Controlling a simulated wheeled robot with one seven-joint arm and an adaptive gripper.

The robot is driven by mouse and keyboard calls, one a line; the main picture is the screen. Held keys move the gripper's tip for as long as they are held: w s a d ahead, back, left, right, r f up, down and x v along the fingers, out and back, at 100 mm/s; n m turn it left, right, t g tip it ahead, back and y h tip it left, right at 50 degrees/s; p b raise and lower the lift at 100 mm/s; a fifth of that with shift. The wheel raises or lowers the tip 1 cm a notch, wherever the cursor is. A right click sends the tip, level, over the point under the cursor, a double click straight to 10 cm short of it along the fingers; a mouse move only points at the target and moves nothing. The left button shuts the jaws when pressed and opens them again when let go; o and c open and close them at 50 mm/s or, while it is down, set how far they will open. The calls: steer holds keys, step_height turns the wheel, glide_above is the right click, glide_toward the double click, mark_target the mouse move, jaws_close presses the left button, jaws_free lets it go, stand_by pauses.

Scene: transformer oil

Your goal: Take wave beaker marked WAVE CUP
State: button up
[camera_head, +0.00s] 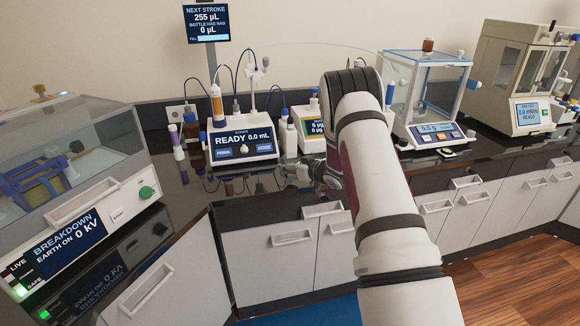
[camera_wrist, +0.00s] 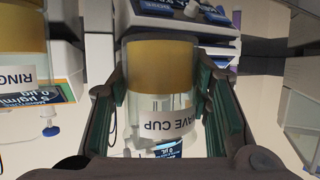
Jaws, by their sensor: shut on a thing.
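The wave beaker (camera_wrist: 160,65) is a clear glass with amber liquid and a label reading WAVE CUP, upside down in the wrist view. My gripper (camera_wrist: 167,112) is shut on it, with one finger on each side of the glass. In the head view my gripper (camera_head: 322,175) shows only partly, at the front of the counter beside my arm. I cannot make out the beaker there. The wrist view does not show clearly whether it is clear of the counter.
A second amber-filled glass marked RING (camera_wrist: 22,55) stands close by in the wrist view. In the head view, a titrator reading READY (camera_head: 243,143), a balance (camera_head: 436,132), a right-hand instrument (camera_head: 528,112) and a breakdown tester (camera_head: 70,240) occupy the dark counter.

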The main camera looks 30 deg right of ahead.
steer(key=shift+s+a+r+p, duration=0.2)
steer(key=shift+s+p, duration=0.25)
steer(key=shift+s, duration=0.2)
steer(key=shift+s+a+r+p, duration=0.15)
steer(key=shift+s+p, duration=0.35)
steer(key=shift+s, duration=0.15)
steer(key=shift+s+a+r+p, duration=0.2)
steer(key=shift+s+p, duration=0.25)
steer(key=shift+s, duration=0.2)
steer(key=shift+f, duration=0.1)
